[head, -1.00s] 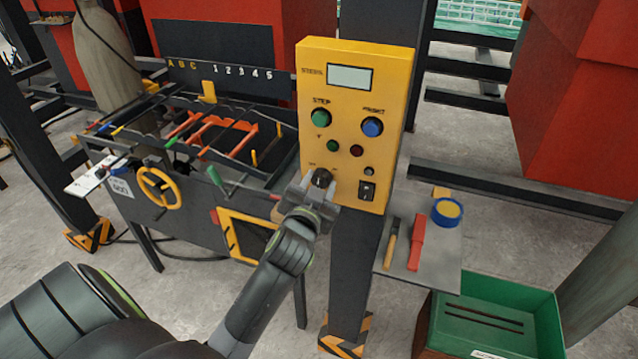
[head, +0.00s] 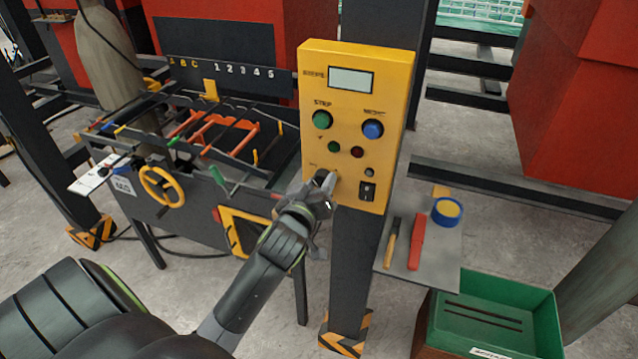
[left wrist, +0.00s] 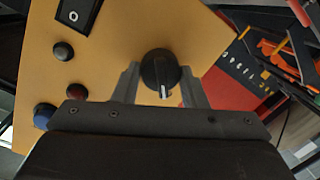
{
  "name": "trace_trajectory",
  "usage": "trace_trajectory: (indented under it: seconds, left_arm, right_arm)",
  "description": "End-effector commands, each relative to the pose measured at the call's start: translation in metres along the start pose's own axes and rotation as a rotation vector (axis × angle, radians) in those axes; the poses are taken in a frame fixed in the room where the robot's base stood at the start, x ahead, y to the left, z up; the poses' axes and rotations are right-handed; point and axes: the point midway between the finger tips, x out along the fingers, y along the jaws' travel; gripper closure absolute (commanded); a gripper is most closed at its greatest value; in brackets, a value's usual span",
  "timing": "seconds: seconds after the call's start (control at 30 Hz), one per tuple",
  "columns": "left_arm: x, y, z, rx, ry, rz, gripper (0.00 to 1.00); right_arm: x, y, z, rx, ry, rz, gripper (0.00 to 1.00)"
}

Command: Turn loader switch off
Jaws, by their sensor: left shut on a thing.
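The yellow control box (head: 350,110) stands on a dark post and has a black rotary knob at its lower left. The knob (left wrist: 158,70) shows clearly in the left wrist view, with a white pointer mark on its rim toward the gripper body. My left gripper (head: 322,186) is shut on this knob, one finger on each side. In the left wrist view the gripper (left wrist: 160,88) frames the knob, and its fingers look turned relative to the panel edges. In the head view the gripper mostly hides the knob and its labels. My right gripper is not in view.
Near the knob are a black rocker switch (head: 367,191), a green button (head: 321,119) and a blue button (head: 372,128). A grey shelf (head: 400,262) with tools and tape is at right, above a green bin (head: 490,320). A bending bench (head: 190,215) stands at left.

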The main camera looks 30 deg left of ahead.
Motion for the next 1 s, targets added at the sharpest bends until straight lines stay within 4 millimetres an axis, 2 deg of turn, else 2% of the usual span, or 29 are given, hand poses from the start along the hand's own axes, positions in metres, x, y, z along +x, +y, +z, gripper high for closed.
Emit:
trace_trajectory:
  seconds: [0.3,0.77,0.8,0.97,1.0]
  left_arm:
    - [0.0001,-0.0004,-0.0004,-0.094,-0.006,0.009,0.84]
    - [0.0001,-0.0003,-0.0003,-0.109,-0.007,0.010,0.84]
    - [0.0001,-0.0002,-0.0002,-0.109,-0.007,0.010,0.60]
    - [0.0001,-0.0002,-0.0002,-0.108,-0.007,0.010,0.40]
    - [0.0001,-0.0002,-0.0003,-0.108,-0.007,0.010,0.40]
  right_arm:
    - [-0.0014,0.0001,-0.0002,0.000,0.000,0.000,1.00]
    - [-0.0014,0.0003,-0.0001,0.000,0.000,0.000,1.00]
    - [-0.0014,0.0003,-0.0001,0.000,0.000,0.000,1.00]
    - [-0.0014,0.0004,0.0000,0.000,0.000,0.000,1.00]
    - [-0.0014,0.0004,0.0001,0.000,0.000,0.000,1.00]
